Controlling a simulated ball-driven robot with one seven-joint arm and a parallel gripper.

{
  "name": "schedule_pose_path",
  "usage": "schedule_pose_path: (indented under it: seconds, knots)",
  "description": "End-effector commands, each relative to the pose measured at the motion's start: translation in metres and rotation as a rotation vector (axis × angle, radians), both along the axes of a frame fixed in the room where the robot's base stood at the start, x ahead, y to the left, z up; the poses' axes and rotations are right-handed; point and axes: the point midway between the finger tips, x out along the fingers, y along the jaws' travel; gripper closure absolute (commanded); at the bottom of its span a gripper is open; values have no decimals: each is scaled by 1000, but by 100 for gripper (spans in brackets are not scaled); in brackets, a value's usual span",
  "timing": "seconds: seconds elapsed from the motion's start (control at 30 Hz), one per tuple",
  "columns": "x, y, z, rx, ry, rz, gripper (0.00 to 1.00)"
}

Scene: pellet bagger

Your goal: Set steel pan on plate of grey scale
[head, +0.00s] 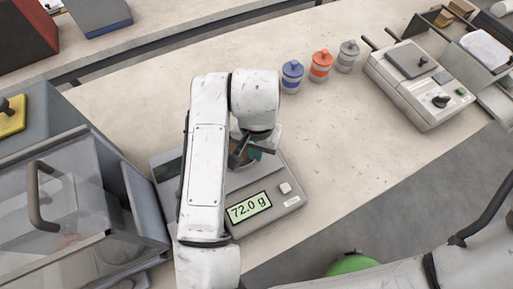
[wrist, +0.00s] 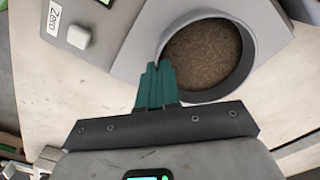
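The grey scale (head: 272,207) stands on the bench with its display (head: 249,208) reading 72.0 g. My arm hides most of its plate in the head view. In the wrist view the scale's corner (wrist: 105,22) shows a Zero button. The round steel pan (wrist: 247,62), holding brown granules (wrist: 203,55), lies over the scale beside my fingers; whether its base rests fully on the plate is hidden. My gripper (wrist: 157,68) has its green fingers close together at the near rim of the pan, seemingly pinching it. In the head view my gripper (head: 243,157) is over the scale.
A clear-lidded bin (head: 70,195) with a handle stands at the left. Blue (head: 291,76), orange (head: 320,65) and grey (head: 347,56) jars stand behind the scale. A sealer-like machine (head: 420,85) is at the right. The bench between is clear.

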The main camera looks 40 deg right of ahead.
Motion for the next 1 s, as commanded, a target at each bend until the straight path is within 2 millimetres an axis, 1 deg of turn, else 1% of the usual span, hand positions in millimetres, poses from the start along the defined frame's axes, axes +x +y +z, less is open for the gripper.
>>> schedule_pose_path:
  seconds: [0.17, 0.4, 0.47, 0.67, 0.8, 0.87, 1.0]
  knots:
    - [0, 0, -4, 0, 0, 0, 100]
    - [0, 0, -3, 0, 0, 0, 77]
    - [0, 0, -3, 0, 0, 0, 72]
    - [0, 0, -2, 0, 0, 0, 72]
    - [0, 0, 4, 0, -1, 0, 72]
    - [0, 0, 10, 0, -1, -1, 72]
    - [1, 0, 35, 1, -4, -3, 72]
